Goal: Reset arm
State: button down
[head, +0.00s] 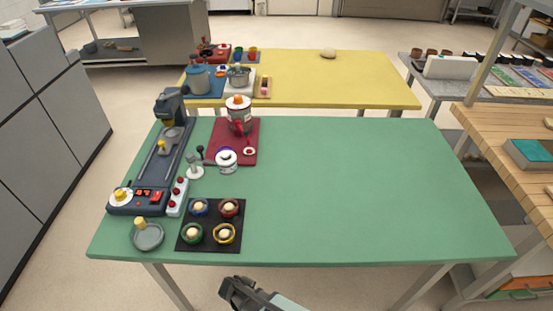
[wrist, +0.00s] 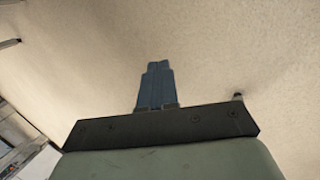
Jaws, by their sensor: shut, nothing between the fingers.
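My gripper (head: 232,290) shows at the bottom edge of the head view, in front of the near edge of the green table (head: 350,190). It is apart from the table and from everything on it. In the wrist view my gripper (wrist: 156,84) has its two blue-grey fingers together, with nothing between them. Behind the fingers the wrist view shows mostly pale floor. The rest of my arm is mostly cut off by the frame.
On the green table's left stand a dark machine (head: 160,160), a black mat (head: 209,246) with several coloured rings, a grey dish (head: 146,238) and a red board (head: 222,152). The table's right half is clear. A yellow table (head: 350,85) stands behind, a wooden bench (head: 500,150) at right.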

jog(key=s+d+m+g+h, duration=0.1)
jog(key=s+d+m+g, duration=0.2)
jog(key=d, duration=0.6)
jog(key=s+d+m+g, duration=0.2)
jog(key=d+m, duration=0.1)
jog(key=d, duration=0.6)
jog(key=s+d+r+m+g+y, duration=0.2)
jog(key=s+d+m, duration=0.1)
jog(key=s+d, duration=0.2)
jog(key=s+d+r+m+g+y, duration=0.1)
jog(key=s+d+r+m+g, duration=0.1)
jog(key=s, duration=0.5)
jog(key=shift+s+d+m+g+y, duration=0.4)
jog(key=shift+d+m+g, duration=0.3)
jog(key=shift+d, duration=0.7)
